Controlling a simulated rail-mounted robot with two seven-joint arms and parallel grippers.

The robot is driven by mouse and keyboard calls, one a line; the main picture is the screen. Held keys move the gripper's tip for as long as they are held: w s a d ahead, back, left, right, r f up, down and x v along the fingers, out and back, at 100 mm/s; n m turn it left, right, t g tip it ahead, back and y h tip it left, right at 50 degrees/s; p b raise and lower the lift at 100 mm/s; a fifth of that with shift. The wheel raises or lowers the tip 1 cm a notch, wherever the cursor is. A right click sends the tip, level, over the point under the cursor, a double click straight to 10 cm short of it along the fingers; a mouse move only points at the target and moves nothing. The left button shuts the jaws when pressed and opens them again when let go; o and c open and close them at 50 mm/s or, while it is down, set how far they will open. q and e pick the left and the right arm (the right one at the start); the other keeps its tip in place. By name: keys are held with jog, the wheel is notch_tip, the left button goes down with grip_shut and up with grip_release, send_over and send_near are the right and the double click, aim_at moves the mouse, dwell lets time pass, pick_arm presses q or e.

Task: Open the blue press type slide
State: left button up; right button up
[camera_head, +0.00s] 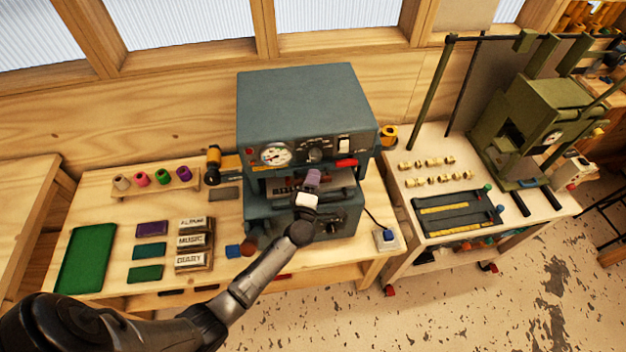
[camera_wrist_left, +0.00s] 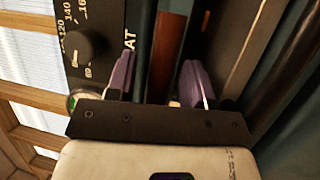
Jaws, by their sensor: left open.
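The blue-grey press (camera_head: 300,105) stands on the wooden bench, with a dial and knobs on its front. It also shows close up in the wrist view, its dark control panel (camera_wrist_left: 92,30) turned sideways. Raised letters of the type slide (camera_head: 286,190) show in the opening below the panel; the slide's front is partly hidden by my gripper. My left gripper (camera_head: 313,178) is at the front of this opening. In the wrist view its purple fingers (camera_wrist_left: 157,82) are apart, with a dark bar and a red-brown strip visible between or behind them. Contact cannot be told. My right gripper is not in view.
Stacked word blocks (camera_head: 193,242), a green sheet (camera_head: 87,258) and a spool rack (camera_head: 155,184) lie left of the press. A white switch box (camera_head: 389,239) is at the bench's right. A cart (camera_head: 410,190) with a green machine (camera_head: 535,125) stands further right.

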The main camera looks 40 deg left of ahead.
pick_arm(q)
jog(key=shift+c, duration=0.3)
grip_shut()
jog(key=s+d+p, duration=0.2)
jog(key=s+d, duration=0.8)
jog(key=d, duration=0.2)
jog(key=shift+s+d, duration=0.4)
